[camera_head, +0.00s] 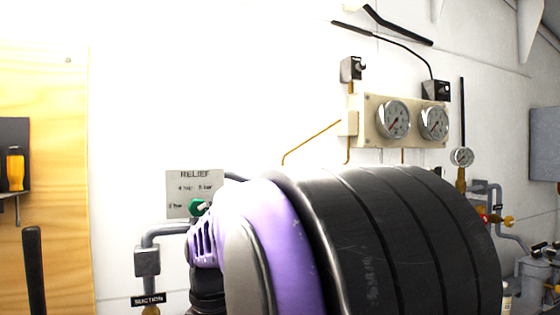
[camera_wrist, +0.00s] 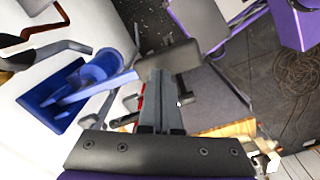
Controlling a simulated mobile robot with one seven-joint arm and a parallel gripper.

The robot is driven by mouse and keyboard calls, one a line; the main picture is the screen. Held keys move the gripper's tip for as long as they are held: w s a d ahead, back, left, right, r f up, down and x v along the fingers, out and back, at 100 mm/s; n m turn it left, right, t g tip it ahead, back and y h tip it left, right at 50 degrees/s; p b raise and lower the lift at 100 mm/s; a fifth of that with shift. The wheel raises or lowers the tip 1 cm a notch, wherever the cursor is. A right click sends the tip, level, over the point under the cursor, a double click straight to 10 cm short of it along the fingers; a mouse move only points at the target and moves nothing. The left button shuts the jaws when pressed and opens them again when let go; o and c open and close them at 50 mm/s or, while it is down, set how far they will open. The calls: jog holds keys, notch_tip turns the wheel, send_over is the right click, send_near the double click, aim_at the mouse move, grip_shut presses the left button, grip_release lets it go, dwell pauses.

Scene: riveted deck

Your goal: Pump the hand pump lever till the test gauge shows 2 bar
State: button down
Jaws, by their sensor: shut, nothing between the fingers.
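In the head view, two round white-faced gauges, a left one (camera_head: 393,120) and a right one (camera_head: 433,123), sit on a cream panel (camera_head: 370,108). A smaller gauge (camera_head: 462,157) stands on a brass fitting to their right. I cannot tell which is the test gauge, and the dials are too small to read. A dark upright rod (camera_head: 33,270) shows at the lower left; I cannot tell if it is the pump lever. In the wrist view my gripper (camera_wrist: 162,78) is shut and empty, with grey blocky shapes around its tips. My gripper is not visible in the head view.
My purple and black arm fills the lower middle of the head view. A RELIEF sign (camera_head: 194,190), green knob (camera_head: 198,207) and grey pipe (camera_head: 150,240) are left of it. The wrist view shows a blue tray (camera_wrist: 40,97) and a purple frame (camera_wrist: 297,22).

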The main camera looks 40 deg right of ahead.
notch_tip(320, 180, down, 12)
jog(key=b, duration=0.8)
notch_tip(320, 180, up, 12)
jog(key=p, duration=0.9)
jog(key=shift+r+p, duration=0.1)
jog(key=shift+p, duration=0.2)
dwell(1.0)
notch_tip(320, 180, down, 12)
jog(key=b, duration=0.9)
notch_tip(320, 180, up, 12)
jog(key=p, duration=0.9)
jog(key=shift+p, duration=0.4)
dwell(0.7)
